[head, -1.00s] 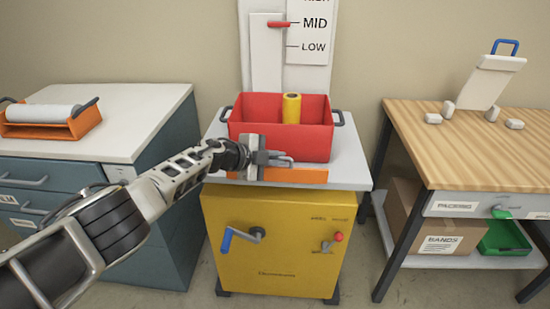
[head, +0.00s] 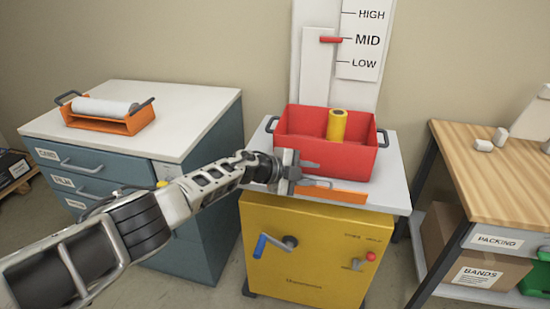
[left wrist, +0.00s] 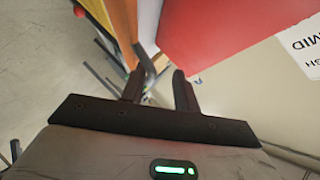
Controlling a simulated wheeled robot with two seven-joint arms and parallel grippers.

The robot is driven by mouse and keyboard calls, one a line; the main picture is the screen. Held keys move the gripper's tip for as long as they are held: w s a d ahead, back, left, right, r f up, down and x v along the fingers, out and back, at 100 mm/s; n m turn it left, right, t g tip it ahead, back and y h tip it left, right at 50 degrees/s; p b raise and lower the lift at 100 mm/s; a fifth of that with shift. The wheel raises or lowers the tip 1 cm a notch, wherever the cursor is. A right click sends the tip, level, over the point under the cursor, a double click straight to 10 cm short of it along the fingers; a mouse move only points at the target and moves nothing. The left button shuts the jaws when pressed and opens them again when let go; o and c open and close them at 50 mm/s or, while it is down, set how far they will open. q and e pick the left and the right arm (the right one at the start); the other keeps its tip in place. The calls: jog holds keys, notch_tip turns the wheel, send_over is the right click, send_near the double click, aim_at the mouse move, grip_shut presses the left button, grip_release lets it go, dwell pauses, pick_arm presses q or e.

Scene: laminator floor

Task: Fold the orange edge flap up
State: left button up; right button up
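The orange edge flap (head: 335,195) is a flat strip along the front edge of the yellow machine's (head: 315,250) white top, just in front of the red bin (head: 325,158). My left gripper (head: 312,178) is over the left part of the flap, close to the bin's front wall, and hides some of it. In the left wrist view its two dark fingers (left wrist: 158,88) stand apart with nothing clearly held between them. An orange surface (left wrist: 125,18) shows beyond the left finger, and the red bin (left wrist: 220,25) fills the upper middle. I cannot tell whether a finger touches the flap. My right gripper is not in view.
A yellow roll (head: 337,125) stands in the red bin. A blue crank (head: 275,243) is on the machine's front. A red slider (head: 331,40) is at MID. A drawer cabinet (head: 190,110) stands left, a wooden table (head: 480,165) right.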

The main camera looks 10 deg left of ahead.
pick_arm(q)
jog(key=v, duration=1.3)
jog(key=shift+r, duration=0.2)
jog(key=shift+w, duration=0.1)
